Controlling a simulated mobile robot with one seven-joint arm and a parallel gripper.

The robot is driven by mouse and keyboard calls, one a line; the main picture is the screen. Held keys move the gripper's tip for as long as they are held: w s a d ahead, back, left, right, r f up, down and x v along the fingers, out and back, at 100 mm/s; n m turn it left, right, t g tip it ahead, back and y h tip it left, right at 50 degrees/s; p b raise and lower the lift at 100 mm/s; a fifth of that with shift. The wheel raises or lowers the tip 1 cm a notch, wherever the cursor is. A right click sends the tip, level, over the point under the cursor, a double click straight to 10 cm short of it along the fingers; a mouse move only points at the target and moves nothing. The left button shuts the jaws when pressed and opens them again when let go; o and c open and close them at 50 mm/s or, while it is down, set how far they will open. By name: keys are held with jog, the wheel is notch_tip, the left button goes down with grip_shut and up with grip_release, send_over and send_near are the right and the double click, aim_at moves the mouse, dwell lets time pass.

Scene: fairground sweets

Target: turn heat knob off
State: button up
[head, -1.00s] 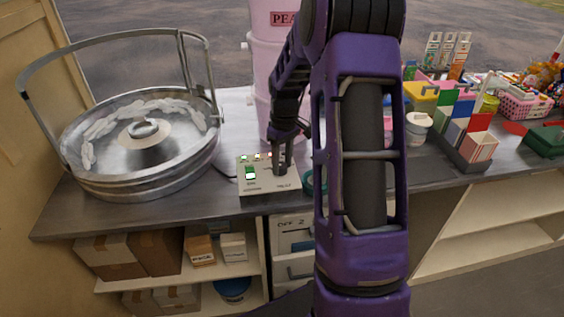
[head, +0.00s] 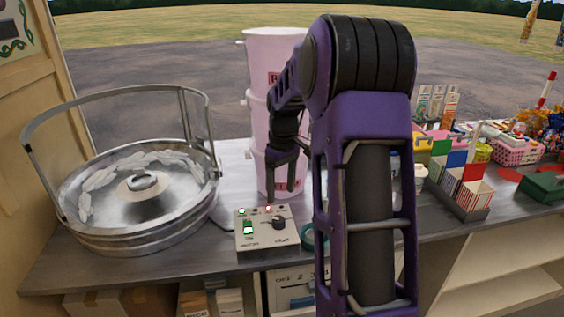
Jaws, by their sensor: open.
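The heat knob (head: 279,223) is a small black dial on the right part of a light control box (head: 264,241) on the counter. The box also carries a lit green switch (head: 248,228) and small lights along its back edge, one green and one reddish. My gripper (head: 281,197) points down above the back of the box, apart from the knob. Its jaws are open and empty. The knob's exact pointer direction is too small to tell.
A metal floss pan (head: 130,232) stands left of the box. Stacked pink tubs (head: 275,130) stand behind my gripper. A teal ring (head: 308,237) lies right of the box. Striped boxes in a dark holder (head: 478,207) stand farther right.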

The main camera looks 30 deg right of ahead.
notch_tip(320, 180, up, 8)
jog(key=shift+d+p, duration=0.2)
jog(key=shift+p, duration=0.1)
jog(key=shift+w, duration=0.1)
dwell(0.3)
